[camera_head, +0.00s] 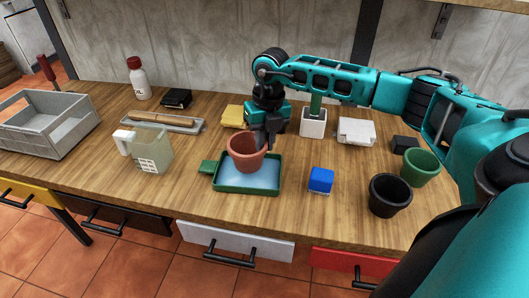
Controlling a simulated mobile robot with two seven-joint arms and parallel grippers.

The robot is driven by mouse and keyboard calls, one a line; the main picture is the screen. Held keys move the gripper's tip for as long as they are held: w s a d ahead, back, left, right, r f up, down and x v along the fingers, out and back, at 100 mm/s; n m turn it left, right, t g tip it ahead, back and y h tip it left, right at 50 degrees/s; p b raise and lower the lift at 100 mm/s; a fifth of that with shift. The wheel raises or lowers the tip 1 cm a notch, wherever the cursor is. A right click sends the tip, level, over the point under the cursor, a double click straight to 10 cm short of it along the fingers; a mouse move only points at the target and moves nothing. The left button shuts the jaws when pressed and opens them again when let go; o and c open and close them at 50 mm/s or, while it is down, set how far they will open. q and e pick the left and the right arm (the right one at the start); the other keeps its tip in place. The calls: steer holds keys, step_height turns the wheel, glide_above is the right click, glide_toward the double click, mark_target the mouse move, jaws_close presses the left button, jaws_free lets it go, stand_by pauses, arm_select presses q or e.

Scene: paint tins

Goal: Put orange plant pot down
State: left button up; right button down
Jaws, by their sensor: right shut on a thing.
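The orange plant pot (244,155) is terracotta coloured and upright, over the back part of a green tray (238,190) with a pale blue inside. My right gripper (262,140) is shut on the pot's rim at its right back side. Whether the pot's base touches the tray floor or hangs just above it, I cannot tell. The pot hides part of the tray's back edge. My left gripper does not show.
A blue block (321,180), a black pot (389,195) and a green pot (419,167) stand to the right. A clear jug (152,150), a wooden rolling-pin-like thing (162,120) and a grey crate (45,135) are left. The wooden worktop (205,210) is bare near its front edge.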

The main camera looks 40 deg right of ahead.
steer(key=shift+f, duration=1.8)
